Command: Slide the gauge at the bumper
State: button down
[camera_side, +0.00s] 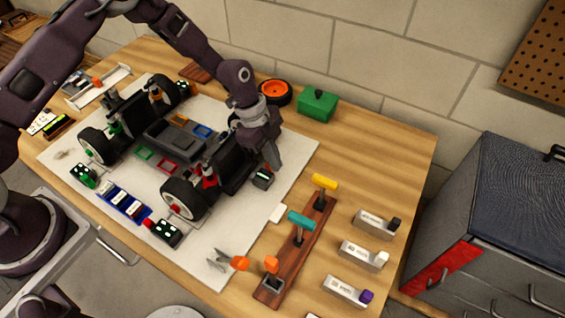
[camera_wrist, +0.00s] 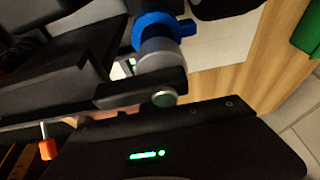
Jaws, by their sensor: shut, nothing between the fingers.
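The racecar chassis (camera_side: 180,140) sits on the white mat with its wheels on. My gripper (camera_side: 273,163) is shut and empty, pointing down by the car's right end. A small dark block with a pale greenish face (camera_side: 262,179) is just below my fingertips; I cannot tell whether they touch. Several white blocks with printed labels, one with a black end (camera_side: 376,223), one with a white end (camera_side: 363,255) and one with a purple end (camera_side: 348,290), lie on the table at right. In the wrist view a black panel (camera_wrist: 200,145) carries a green lit mark (camera_wrist: 147,155). My fingertips are not clear there.
A wooden rack (camera_side: 310,240) holds yellow, teal and orange-handled tools.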

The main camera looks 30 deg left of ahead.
jog(key=shift+a+f, duration=0.1)
jog(key=shift+a, duration=0.35)
jog(key=d, duration=0.2)
jog(key=d+r, duration=0.1)
jog(key=d, duration=0.1)
jog(key=shift+w+d, duration=0.1)
jog(key=shift+d, duration=0.15)
jog(key=v, duration=1)
notch_tip(320, 180, up, 7)
jog(key=n+t+y, duration=0.1)
jog(key=n+y, duration=0.1)
send_over(260, 171)
jog(key=s+a+r+n+t+y, duration=0.1)
jog(key=s+a+r+n, duration=0.15)
jog(key=r, duration=0.25)
jog(key=s+a+r+n+t, duration=0.1)
jog(key=s+a+r+n, duration=0.15)
jog(key=s+r, duration=0.2)
jog(key=s+a+r+n+t, duration=0.1)
jog(key=s+a+r+n, duration=0.1)
jog(key=s, duration=0.4)
jog(key=s+a+r+n, duration=0.2)
jog(key=s+n, duration=0.3)
jog(key=s, duration=0.2)
jog(key=s+a+r+n+t+y, duration=0.1)
jog(key=s+a+r+n, duration=0.1)
jog(key=s, duration=0.4)
jog(key=shift+s+a+r+n+t, duration=0.15)
jog(key=shift+r+n+t, duration=0.15)
jog(key=shift+r+n, duration=0.5)
